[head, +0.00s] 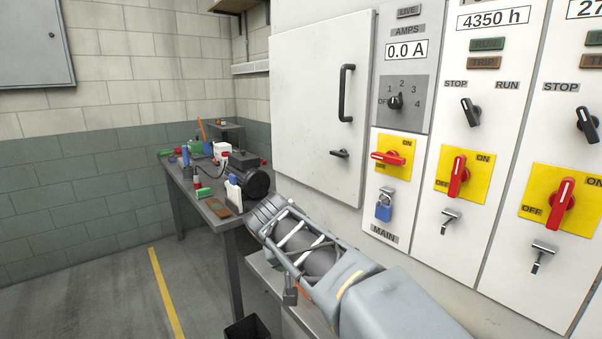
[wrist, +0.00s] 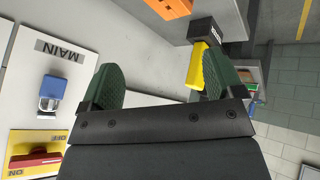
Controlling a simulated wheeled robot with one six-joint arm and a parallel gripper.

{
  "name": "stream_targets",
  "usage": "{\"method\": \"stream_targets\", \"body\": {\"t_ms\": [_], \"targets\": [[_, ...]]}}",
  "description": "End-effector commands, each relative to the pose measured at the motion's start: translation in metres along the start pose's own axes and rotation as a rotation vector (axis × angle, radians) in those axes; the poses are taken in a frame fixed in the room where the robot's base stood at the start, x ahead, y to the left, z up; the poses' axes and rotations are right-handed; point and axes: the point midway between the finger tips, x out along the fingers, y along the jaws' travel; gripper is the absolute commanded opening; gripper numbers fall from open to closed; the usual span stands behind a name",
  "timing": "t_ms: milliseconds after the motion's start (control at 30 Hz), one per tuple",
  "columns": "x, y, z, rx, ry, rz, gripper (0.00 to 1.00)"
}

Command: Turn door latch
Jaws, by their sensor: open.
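The door latch (head: 339,153) is a small dark lever on the lower right of the white cabinet door (head: 310,120). It lies roughly level in the head view, below the tall black door handle (head: 346,93). The door looks shut. My arm reaches up and left from the lower right, below the latch and apart from it. I cannot clearly make out my fingers in the head view. In the wrist view my gripper (wrist: 163,75) has its two green fingers spread wide, with nothing between them. The latch does not show in the wrist view.
Right of the door are a knob (head: 395,101), a red switch (head: 388,157) and a blue padlock (head: 383,206) above the MAIN label. The padlock also shows left of my fingers in the wrist view (wrist: 52,88). A cluttered bench (head: 232,222) stands left; floor is free farther left.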

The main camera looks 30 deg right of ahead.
Motion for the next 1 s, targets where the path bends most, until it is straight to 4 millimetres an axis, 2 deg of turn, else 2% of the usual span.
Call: {"method": "stream_targets", "body": {"t_ms": [33,100,200,300,400,500,633,1000], "targets": [[0.010,0.007,-0.028,0.062,0.052,0.091,0.87],[0.007,0.023,-0.067,0.163,0.140,0.215,0.87],[-0.001,0.044,-0.115,0.315,0.282,0.373,0.87],[-0.013,0.062,-0.151,0.460,0.424,0.498,0.87],[-0.025,0.075,-0.175,0.582,0.553,0.590,0.87],[-0.035,0.085,-0.189,0.674,0.655,0.653,0.87],[-0.044,0.091,-0.198,0.744,0.736,0.697,0.87],[-0.050,0.095,-0.202,0.772,0.768,0.715,0.87]]}}
